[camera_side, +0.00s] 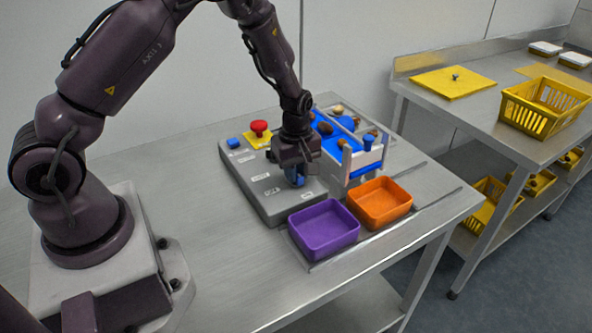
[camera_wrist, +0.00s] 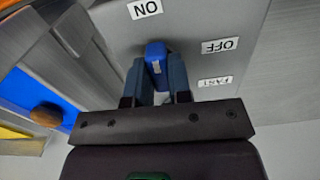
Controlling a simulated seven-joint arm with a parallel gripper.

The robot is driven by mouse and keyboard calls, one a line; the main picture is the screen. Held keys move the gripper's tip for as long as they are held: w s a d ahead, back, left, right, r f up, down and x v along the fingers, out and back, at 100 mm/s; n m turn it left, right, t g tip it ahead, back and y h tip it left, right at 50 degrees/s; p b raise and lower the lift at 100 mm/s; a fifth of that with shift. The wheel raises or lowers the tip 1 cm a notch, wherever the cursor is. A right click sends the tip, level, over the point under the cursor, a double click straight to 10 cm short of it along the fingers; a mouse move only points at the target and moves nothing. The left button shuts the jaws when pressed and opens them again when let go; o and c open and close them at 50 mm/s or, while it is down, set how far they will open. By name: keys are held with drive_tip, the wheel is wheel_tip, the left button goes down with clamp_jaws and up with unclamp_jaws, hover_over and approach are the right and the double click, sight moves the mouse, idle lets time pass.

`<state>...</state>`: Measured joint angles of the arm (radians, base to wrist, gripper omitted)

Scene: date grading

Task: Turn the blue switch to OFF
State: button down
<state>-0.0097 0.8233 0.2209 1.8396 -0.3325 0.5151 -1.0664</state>
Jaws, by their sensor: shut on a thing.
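The blue switch (camera_wrist: 156,52) stands on the grey control box (camera_side: 246,172). In the wrist view it sits between the two fingers of my gripper (camera_wrist: 157,75), which are shut on its sides. A pale mark shows on the switch's near end. The ON label (camera_wrist: 145,9) is above it in the wrist view, the OFF label (camera_wrist: 220,45) to its right, and the FAST label (camera_wrist: 215,81) below OFF; their lettering appears upside down. In the side view my gripper (camera_side: 296,180) points down at the box's front right part and mostly hides the switch. Its exact setting is hard to tell.
A red mushroom button (camera_side: 259,127) on a yellow plate and a blue button (camera_side: 233,143) are at the box's back. A purple bin (camera_side: 324,247) and an orange bin (camera_side: 380,222) stand in front, right. A blue-and-white sorting device (camera_side: 356,158) with dates is close on the right.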

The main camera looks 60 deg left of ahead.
drive_tip(key=m, duration=0.4)
drive_tip(key=shift+m, duration=0.3)
drive_tip(key=m, duration=0.4)
drive_tip(key=shift+m, duration=0.3)
drive_tip(key=m, duration=0.4)
drive_tip(key=shift+m, duration=2)
drive_tip(key=c, duration=1)
unclamp_jaws()
drive_tip(key=shift+c, duration=0.2)
drive_tip(key=shift+r, duration=0.15)
